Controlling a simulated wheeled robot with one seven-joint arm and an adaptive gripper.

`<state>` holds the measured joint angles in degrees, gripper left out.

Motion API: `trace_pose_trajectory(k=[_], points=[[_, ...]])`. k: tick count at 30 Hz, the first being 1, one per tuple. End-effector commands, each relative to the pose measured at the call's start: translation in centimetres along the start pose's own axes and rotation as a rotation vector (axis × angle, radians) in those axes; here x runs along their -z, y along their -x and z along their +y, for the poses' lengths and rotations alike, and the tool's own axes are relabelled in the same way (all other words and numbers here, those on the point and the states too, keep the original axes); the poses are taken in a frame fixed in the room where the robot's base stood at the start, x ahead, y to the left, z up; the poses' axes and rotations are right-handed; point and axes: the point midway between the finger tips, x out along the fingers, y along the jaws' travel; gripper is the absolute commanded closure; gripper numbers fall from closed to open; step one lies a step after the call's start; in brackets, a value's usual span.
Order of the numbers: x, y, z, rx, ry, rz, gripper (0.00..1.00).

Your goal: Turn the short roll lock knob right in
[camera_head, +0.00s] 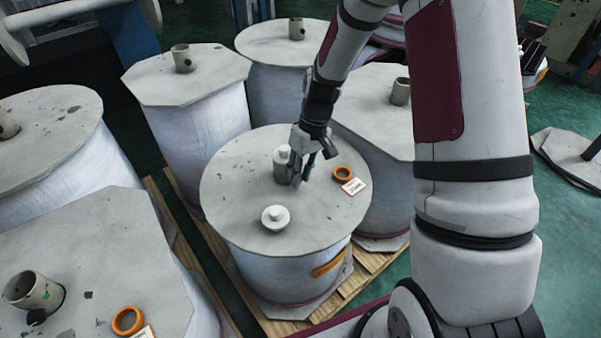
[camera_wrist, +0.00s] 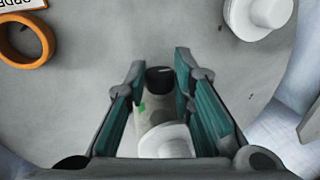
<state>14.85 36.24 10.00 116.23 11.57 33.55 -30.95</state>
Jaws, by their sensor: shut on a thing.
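The short roll (camera_head: 240,185) stands in the middle of the head view, with a flat grey top disc. A pale core tube (camera_head: 281,172) rises from its centre, with a white plug (camera_head: 284,152) in its top. The wrist view shows the dark lock knob (camera_wrist: 159,78) low on the tube's side, between my fingertips. A green mark (camera_wrist: 141,108) is beside it on the tube. My gripper (camera_head: 301,174) points down at the tube's right side and is shut on the knob. The knob is hidden in the head view, so how far in it sits cannot be told.
On the disc lie a loose white plug (camera_head: 275,217), an orange ring (camera_head: 343,173) and a label card (camera_head: 353,186). Taller rolls crowd around, including one behind left (camera_head: 190,75) and one at front left (camera_head: 90,250). Wooden pallet boards (camera_head: 185,205) lie below.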

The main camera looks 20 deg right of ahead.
Motion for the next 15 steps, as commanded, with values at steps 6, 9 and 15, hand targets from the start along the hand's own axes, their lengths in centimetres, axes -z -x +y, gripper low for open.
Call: trace_pose_trajectory(k=[6,9,15], points=[[-0.02,0.02,0.7,0.138,-0.011,-0.005,1.0],[0.0,-0.04,0.9,0.222,-0.013,-0.009,1.0],[0.09,-0.23,1.21,0.413,-0.013,-0.019,1.0]])
